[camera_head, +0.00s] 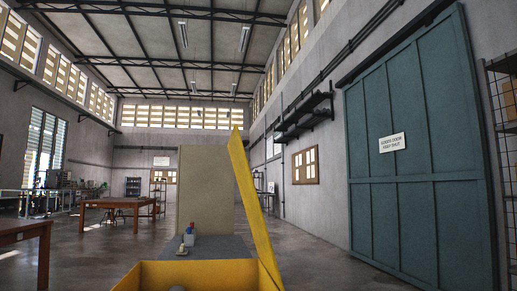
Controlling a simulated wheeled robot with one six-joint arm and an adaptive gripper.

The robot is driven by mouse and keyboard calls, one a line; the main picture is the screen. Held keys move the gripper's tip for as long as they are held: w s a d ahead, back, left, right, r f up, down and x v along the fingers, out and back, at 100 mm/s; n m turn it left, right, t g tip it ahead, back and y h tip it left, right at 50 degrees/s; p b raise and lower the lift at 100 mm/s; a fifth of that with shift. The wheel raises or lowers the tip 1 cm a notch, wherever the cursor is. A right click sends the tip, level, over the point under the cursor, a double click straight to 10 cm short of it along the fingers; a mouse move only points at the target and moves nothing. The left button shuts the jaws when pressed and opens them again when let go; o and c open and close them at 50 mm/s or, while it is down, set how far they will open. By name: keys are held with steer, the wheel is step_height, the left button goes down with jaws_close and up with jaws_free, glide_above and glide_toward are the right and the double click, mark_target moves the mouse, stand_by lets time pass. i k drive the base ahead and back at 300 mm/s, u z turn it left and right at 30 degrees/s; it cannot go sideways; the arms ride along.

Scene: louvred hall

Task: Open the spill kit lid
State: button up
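The spill kit is an open yellow box (205,272) at the bottom middle, cut off by the lower edge of the picture. Its yellow lid (252,205) stands raised at the right side of the box, seen nearly edge-on and leaning to the left at the top. A small rounded grey thing (177,288) shows at the bottom edge, inside or in front of the box; I cannot tell which. My gripper is not in view.
Behind the box, a grey surface (225,247) bears small blue, red and pale items (187,239), with a beige upright panel (205,190) behind. A brown table (115,202) stands left; another table's corner (25,232) is nearer. Floor (320,260) is clear toward the teal door (420,150).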

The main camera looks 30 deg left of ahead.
mark_target(253, 208)
steer(key=i, duration=0.9)
steer(key=u, duration=0.35)
